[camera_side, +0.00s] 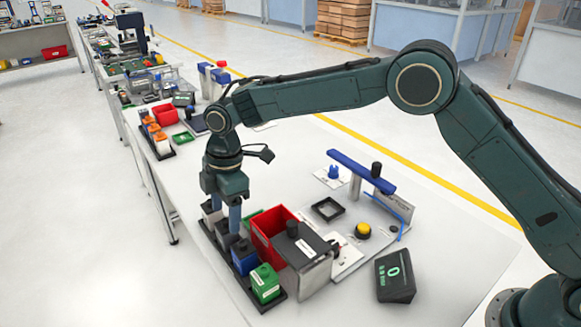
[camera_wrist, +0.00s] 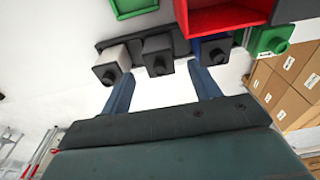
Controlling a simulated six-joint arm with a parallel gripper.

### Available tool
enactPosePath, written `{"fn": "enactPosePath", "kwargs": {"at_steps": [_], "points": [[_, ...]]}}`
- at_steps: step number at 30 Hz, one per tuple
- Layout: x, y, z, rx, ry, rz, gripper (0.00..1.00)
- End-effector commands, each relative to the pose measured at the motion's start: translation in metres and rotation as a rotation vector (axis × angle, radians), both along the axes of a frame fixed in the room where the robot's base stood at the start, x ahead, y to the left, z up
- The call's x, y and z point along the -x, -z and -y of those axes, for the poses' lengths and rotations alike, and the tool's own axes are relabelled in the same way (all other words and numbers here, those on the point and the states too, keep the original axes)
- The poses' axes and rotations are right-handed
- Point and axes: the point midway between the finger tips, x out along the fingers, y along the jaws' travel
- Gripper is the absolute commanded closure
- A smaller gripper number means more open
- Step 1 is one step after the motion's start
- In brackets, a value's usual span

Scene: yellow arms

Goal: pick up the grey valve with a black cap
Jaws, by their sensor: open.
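The grey valve with a black cap (camera_wrist: 157,46) stands in a row of valves in the wrist view, between a white one and a blue one. In the side view the grey valve (camera_side: 226,238) is partly hidden by my finger. My gripper (camera_side: 225,214) points down over the row, open. In the wrist view my gripper (camera_wrist: 162,88) has one blue finger toward each side of the grey valve, with nothing held. I cannot tell how deep the fingertips reach beside it.
The white valve (camera_wrist: 112,60), blue valve (camera_side: 245,257) and green valve (camera_side: 265,283) share a black tray (camera_side: 276,303). A red bin (camera_side: 270,233) stands close to the row's right. A black-topped box (camera_side: 303,248) adjoins it. The floor left of the table is open.

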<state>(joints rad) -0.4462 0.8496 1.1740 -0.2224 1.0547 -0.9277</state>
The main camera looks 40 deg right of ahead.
Motion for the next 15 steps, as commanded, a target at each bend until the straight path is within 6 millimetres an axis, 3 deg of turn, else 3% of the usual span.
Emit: {"fn": "enactPosePath", "kwargs": {"at_steps": [9, 15], "points": [[0.0, 0.034, -0.004, 0.001, 0.0, -0.002, 0.38], [0.0, 0.047, -0.005, 0.001, -0.001, -0.001, 0.38]]}}
